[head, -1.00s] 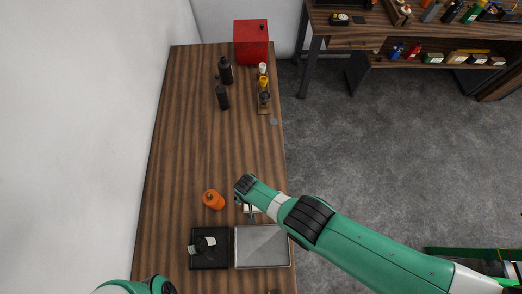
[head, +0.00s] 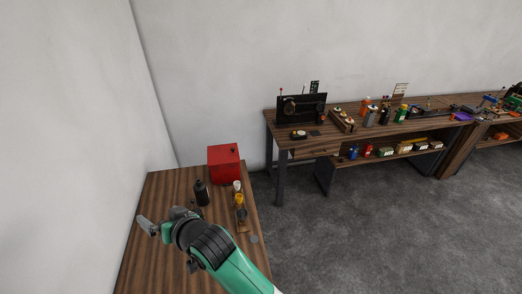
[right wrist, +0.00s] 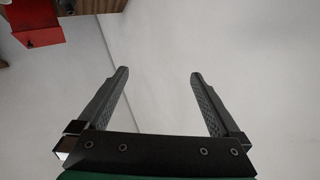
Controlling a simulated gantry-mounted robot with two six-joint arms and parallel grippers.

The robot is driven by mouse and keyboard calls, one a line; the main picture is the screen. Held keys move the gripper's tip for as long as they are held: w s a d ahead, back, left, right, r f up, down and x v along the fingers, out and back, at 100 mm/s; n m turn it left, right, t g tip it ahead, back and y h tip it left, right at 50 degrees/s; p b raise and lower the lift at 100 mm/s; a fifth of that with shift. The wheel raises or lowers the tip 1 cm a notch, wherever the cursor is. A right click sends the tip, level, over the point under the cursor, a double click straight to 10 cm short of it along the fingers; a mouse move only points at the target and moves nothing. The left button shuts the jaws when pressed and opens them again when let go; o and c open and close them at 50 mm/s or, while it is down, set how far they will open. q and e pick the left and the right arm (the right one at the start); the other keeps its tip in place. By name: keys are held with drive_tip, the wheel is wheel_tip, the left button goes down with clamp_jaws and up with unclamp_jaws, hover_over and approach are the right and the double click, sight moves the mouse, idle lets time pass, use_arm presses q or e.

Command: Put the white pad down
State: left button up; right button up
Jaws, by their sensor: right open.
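No white pad shows in either current view. My right gripper (head: 146,224) is over the left edge of the near wooden table (head: 170,187) in the head view, its arm coming up from the bottom. In the right wrist view the two dark fingers of the right gripper (right wrist: 160,75) are wide apart with nothing between them, and the pale wall lies behind. My left gripper is not in view.
A red box (head: 224,165) stands at the table's far end. A black bottle (head: 201,193) and small bottles with white and yellow caps (head: 239,199) stand nearer. A cluttered workbench (head: 340,137) runs along the back wall. Grey floor lies open between.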

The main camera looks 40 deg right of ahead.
drive_tip(key=s+d+r+n+t, duration=0.1)
drive_tip(key=s+d+r+t, duration=0.15)
drive_tip(key=r, duration=0.75)
drive_tip(key=s+d+r+t, duration=0.1)
drive_tip(key=d+r+t, duration=0.15)
drive_tip(key=r, duration=0.85)
drive_tip(key=s+d+r+n+t, duration=0.1)
drive_tip(key=s+d+r+t, duration=0.2)
drive_tip(key=s+r, duration=0.7)
drive_tip(key=s+d+r+n+t, duration=0.1)
drive_tip(key=s+d+r+t, duration=0.2)
drive_tip(key=s+r+t, duration=0.3)
drive_tip(key=s+r, duration=0.5)
drive_tip(key=s, duration=0.1)
drive_tip(key=shift+n+h, duration=0.3)
drive_tip(key=shift+h, duration=0.1)
drive_tip(key=shift+d, duration=0.1)
